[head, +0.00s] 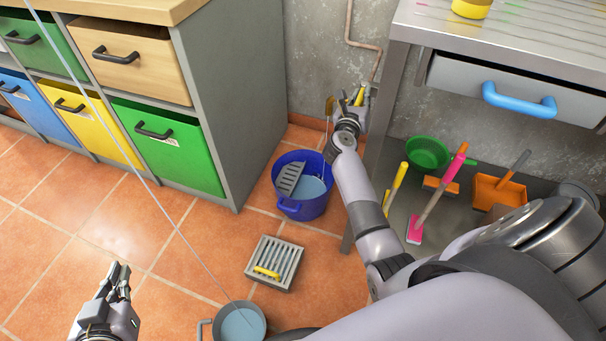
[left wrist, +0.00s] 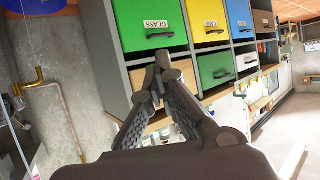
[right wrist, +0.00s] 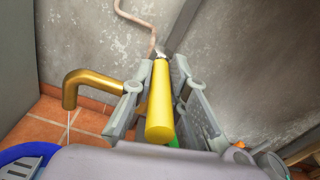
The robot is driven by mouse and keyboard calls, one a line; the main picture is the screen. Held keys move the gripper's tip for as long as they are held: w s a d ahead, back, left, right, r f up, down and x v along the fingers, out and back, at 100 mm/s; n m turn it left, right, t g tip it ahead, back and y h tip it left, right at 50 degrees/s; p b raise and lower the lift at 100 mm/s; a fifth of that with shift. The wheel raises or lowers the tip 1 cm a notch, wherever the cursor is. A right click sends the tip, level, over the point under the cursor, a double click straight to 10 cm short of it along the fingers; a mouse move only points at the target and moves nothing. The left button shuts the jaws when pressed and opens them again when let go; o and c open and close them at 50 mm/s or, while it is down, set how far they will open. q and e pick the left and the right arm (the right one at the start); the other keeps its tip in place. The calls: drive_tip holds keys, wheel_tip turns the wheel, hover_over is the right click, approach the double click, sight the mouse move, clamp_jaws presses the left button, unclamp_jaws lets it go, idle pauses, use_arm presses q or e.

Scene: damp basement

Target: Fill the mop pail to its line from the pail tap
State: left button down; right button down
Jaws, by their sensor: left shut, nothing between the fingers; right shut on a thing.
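The blue mop pail (head: 290,208) stands on the tiles under the tap, with a grey slotted wringer (head: 291,178) and pale water inside. No fill line can be made out on it. My right gripper (head: 347,100) is shut on the yellow tap lever (right wrist: 160,105), which lies between its fingers in the right wrist view. The brass spout (right wrist: 90,80) is left of the gripper, and a thin stream falls from it toward the pail, whose blue rim (right wrist: 30,152) shows at lower left. My left gripper (head: 122,280) is shut and empty over the floor; its fingers (left wrist: 160,60) meet in the left wrist view.
A floor grate (head: 275,262) with a yellow handle and a grey bucket (head: 240,324) with water are nearer me. A drawer cabinet (head: 230,100) is left of the pail. A steel bench (head: 420,28) is right, with brushes, an orange dustpan (head: 498,192) and a green bowl (head: 427,153) beneath.

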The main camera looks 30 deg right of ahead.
drive_tip(key=shift+f+b, duration=0.25)
drive_tip(key=shift+b, duration=1)
use_arm(q)
wheel_tip(320, 180, up, 13)
drive_tip(key=w+d+t+h, duration=0.2)
drive_tip(key=t, duration=0.6)
drive_tip(key=shift+w+d+h, duration=0.15)
drive_tip(key=shift+d+h, duration=0.1)
drive_tip(key=shift+h, duration=0.05)
use_arm(e)
drive_tip(key=shift+f, duration=0.1)
drive_tip(key=c, duration=1.8)
unclamp_jaws()
drive_tip(key=shift+s, duration=0.1)
use_arm(q)
drive_tip(key=shift+r, duration=0.1)
use_arm(e)
drive_tip(key=shift+o, duration=1.2)
